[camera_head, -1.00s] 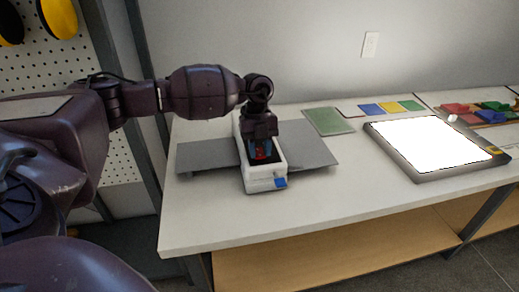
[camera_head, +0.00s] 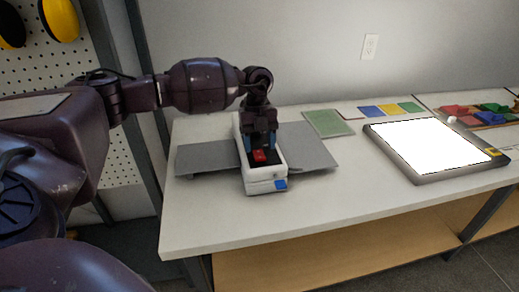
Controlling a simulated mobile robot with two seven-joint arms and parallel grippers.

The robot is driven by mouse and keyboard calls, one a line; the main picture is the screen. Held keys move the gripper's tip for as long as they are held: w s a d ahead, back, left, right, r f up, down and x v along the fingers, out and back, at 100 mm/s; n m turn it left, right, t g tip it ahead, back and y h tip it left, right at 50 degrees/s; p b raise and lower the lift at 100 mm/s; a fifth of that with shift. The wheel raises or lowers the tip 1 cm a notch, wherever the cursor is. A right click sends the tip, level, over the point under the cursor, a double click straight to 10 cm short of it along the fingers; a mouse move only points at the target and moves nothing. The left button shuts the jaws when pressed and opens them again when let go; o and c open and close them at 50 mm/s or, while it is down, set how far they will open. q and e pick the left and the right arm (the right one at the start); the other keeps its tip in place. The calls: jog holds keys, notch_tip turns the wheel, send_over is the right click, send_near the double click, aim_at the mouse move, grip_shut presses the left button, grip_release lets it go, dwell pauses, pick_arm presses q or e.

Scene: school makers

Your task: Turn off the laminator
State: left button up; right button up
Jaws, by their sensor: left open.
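The laminator (camera_head: 264,187) is a white box with a dark recessed top and grey trays (camera_head: 312,150) out to both sides. It stands on the left part of the white table. A red switch (camera_head: 260,156) shows in the recess, and a blue piece (camera_head: 281,184) sits at its front right corner. My left gripper (camera_head: 261,148) points down over the recess, open, with blue-tipped fingers around or just behind the red switch. I cannot tell whether it touches the switch. My right gripper is not in view.
A bright light pad (camera_head: 430,146) lies on the right of the table (camera_head: 215,228). A green sheet (camera_head: 327,122), coloured squares (camera_head: 391,108) and several coloured pieces (camera_head: 480,112) lie along the back. A pegboard (camera_head: 100,75) stands at left. The table's front is clear.

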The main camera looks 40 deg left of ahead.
aim_at(258, 151)
pick_arm(q)
jog(key=v, duration=0.8)
jog(key=shift+r+p, duration=0.2)
jog(key=shift+p, duration=0.1)
